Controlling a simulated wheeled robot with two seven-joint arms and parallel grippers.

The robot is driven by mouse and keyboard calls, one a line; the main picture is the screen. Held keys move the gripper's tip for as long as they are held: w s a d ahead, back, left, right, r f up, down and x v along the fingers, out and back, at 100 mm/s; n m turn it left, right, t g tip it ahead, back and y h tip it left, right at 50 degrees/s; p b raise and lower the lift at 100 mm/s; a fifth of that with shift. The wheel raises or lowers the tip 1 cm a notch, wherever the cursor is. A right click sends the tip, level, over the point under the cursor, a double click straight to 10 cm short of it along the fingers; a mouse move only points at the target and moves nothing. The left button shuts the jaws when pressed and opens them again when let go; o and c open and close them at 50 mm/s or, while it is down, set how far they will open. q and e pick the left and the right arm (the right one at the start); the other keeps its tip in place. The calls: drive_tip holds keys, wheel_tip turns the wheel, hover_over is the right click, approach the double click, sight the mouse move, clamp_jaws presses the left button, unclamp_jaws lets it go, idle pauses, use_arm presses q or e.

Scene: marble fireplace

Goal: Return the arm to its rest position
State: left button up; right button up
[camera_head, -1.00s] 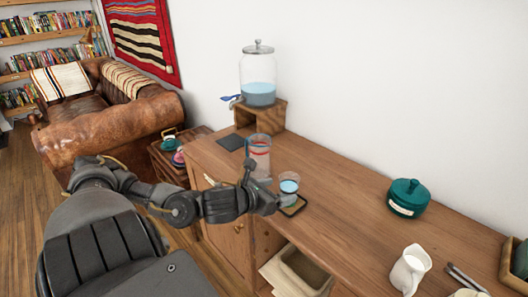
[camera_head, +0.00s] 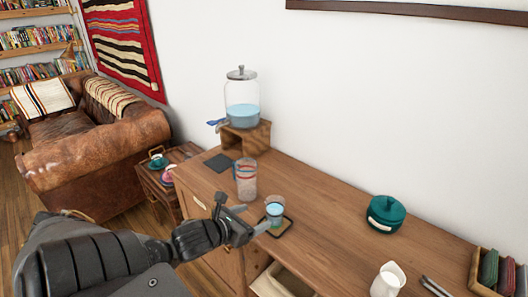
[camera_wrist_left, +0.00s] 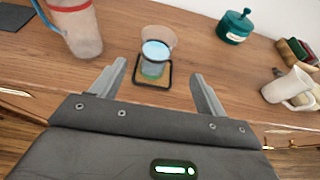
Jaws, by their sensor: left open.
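My left gripper (camera_head: 249,219) is open and empty at the front edge of the wooden sideboard (camera_head: 330,212). Its two fingers (camera_wrist_left: 157,88) show spread apart in the left wrist view. A glass with blue liquid (camera_head: 274,212) stands upright on a dark-rimmed coaster (camera_head: 283,230), just beyond the fingertips and not touched by them. The glass on its coaster also shows in the left wrist view (camera_wrist_left: 155,62). My left arm reaches in from the lower left of the head view. My right gripper is not in view.
A dispenser with blue liquid (camera_head: 242,102) sits on a wooden stand (camera_head: 262,138). A teal lidded pot (camera_head: 385,214) and a white jug (camera_head: 388,280) are to the right. An open drawer (camera_head: 284,284) juts out below.

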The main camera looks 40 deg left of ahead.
use_arm(q)
drive_tip(key=s+d+f+n+g, duration=0.5)
drive_tip(key=s+d+f+n, duration=0.3)
drive_tip(key=n, duration=0.9)
drive_tip(key=s+d+f+n+g, duration=0.55)
drive_tip(key=s+f+n, duration=0.3)
drive_tip(key=n, duration=0.85)
wheel_tip(320, 180, down, 27)
drive_tip(key=d, duration=0.1)
drive_tip(key=s+a+f+g, duration=0.2)
drive_tip(key=s+f, duration=1.3)
drive_tip(key=s, duration=0.2)
drive_tip(key=shift+a+f+m, duration=0.3)
drive_tip(key=shift+a, duration=0.1)
